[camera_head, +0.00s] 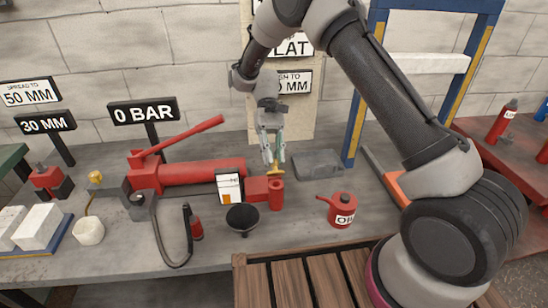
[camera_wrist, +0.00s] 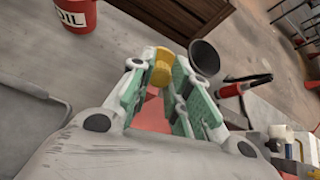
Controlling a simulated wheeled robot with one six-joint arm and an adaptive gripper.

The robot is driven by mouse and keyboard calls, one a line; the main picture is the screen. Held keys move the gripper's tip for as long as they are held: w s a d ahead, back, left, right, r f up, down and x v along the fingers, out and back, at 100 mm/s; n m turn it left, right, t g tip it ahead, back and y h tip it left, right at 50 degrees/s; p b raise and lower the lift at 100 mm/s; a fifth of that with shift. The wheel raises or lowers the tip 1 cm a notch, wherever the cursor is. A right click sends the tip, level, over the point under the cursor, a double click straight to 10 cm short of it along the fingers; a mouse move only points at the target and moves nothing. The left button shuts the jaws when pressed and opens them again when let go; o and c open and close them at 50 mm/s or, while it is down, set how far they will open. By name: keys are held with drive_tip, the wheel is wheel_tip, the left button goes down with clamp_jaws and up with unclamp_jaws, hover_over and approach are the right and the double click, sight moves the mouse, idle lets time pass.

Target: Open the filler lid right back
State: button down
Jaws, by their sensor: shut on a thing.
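The red hand pump (camera_head: 200,171) lies on the grey bench, with a red filler neck (camera_head: 276,195) at its right end. The filler lid (camera_head: 275,171) shows as a small yellow piece above the neck, and it appears tilted. My gripper (camera_head: 273,161) comes down from above and is shut on the filler lid. In the wrist view the yellow lid (camera_wrist: 162,66) sits between the tips of the green-padded fingers. The hinge and the lid's underside are hidden, so I cannot tell its exact angle.
A black funnel (camera_head: 242,218) stands just in front of the neck, and a red oil can (camera_head: 343,209) is to the right. A white card (camera_head: 230,187) stands left of the neck. A grey block (camera_head: 318,163) lies behind. Bench between neck and can is clear.

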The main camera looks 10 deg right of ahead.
drive_tip(key=shift+w+f+g, duration=0.1)
drive_tip(key=shift+w+g, duration=0.05)
drive_tip(key=shift+g, duration=0.15)
drive_tip(key=c, duration=1.3)
unclamp_jaws()
wheel_tip(320, 180, up, 10)
